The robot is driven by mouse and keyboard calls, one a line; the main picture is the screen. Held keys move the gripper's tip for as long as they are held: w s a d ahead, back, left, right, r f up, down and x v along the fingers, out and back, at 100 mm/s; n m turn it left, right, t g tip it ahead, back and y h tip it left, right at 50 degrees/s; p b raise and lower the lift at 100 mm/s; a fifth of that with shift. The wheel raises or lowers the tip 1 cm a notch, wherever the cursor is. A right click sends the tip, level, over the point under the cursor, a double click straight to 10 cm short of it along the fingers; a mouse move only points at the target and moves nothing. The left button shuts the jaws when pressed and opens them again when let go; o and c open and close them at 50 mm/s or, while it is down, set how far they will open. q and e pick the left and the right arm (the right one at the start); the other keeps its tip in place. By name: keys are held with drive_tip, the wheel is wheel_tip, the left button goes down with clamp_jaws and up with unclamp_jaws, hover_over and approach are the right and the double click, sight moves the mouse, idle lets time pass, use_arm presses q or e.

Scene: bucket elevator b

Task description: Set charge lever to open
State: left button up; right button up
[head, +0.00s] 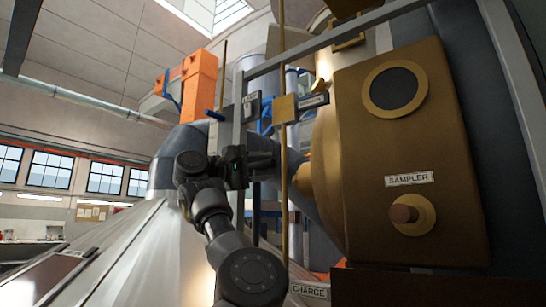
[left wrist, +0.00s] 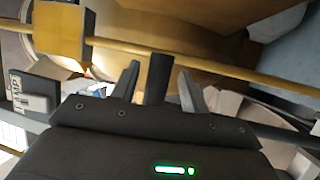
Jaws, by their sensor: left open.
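My left gripper (head: 266,160) is raised in the middle of the head view, in front of the thin brass rod and the grey frame post. In the left wrist view, the gripper (left wrist: 158,88) is open, with one finger on each side of a dark upright bar (left wrist: 160,72). The bar may be the charge lever; I cannot tell whether the fingers touch it. A dark bar (head: 256,220) also hangs below the gripper in the head view. A plate reading CHARGE (head: 309,291) is at the bottom. My right gripper is not in view.
A brass housing (head: 425,135) with a SAMPLER plate (head: 409,180) and a round knob (head: 404,214) fills the right. A brass rod (head: 284,200) runs upright close to my gripper. An orange box (head: 198,85) stands behind. Open hall lies to the left.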

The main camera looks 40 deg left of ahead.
use_arm(q)
drive_tip(key=shift+r+p+x, duration=0.25)
drive_tip(key=shift+p+x, duration=0.4)
drive_tip(key=shift+x, duration=0.5)
drive_tip(key=shift+w+d+f, duration=0.1)
drive_tip(key=shift+w, duration=0.15)
drive_tip(key=shift+s, duration=0.1)
clamp_jaws()
